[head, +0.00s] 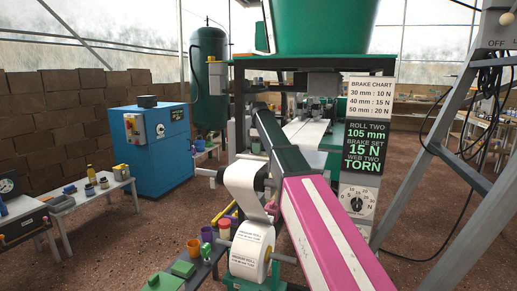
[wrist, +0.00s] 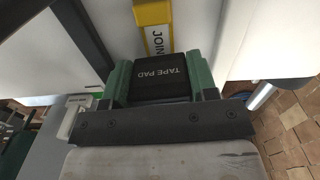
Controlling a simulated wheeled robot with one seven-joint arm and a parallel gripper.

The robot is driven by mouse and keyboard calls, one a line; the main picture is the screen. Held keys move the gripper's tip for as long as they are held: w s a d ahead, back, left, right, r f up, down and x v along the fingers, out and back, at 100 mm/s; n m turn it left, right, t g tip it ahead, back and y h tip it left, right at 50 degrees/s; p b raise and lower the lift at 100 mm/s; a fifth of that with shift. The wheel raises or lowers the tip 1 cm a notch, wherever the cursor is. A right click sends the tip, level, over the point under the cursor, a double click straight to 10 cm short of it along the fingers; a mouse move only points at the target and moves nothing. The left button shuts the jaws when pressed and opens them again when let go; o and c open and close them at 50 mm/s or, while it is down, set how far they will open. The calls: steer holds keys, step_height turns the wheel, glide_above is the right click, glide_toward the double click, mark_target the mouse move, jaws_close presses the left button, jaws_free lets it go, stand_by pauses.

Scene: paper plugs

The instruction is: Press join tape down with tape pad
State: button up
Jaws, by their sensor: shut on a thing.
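In the wrist view my gripper (wrist: 162,80) is shut on the black tape pad (wrist: 161,72), with a green finger on each side of it. The pad's "TAPE PAD" lettering faces the camera. Just beyond the pad is the join tape (wrist: 153,14), a yellow strip with a white part reading "JOIN"; the pad hides its near end. White web (wrist: 218,30) lies to either side of the tape. I cannot tell whether the pad touches the tape. In the head view the gripper, pad and tape cannot be made out.
In the head view, white web (head: 305,132) lies on the machine. A paper roll (head: 248,255) hangs at the front, with web running above it. A brake chart (head: 371,97) and brake dial (head: 356,204) stand at right. A blue cabinet (head: 150,150) and low benches stand at left.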

steer(key=shift+f, duration=0.55)
stand_by(0.9)
steer(key=shift+r, duration=0.1)
steer(key=shift+r, duration=3.45)
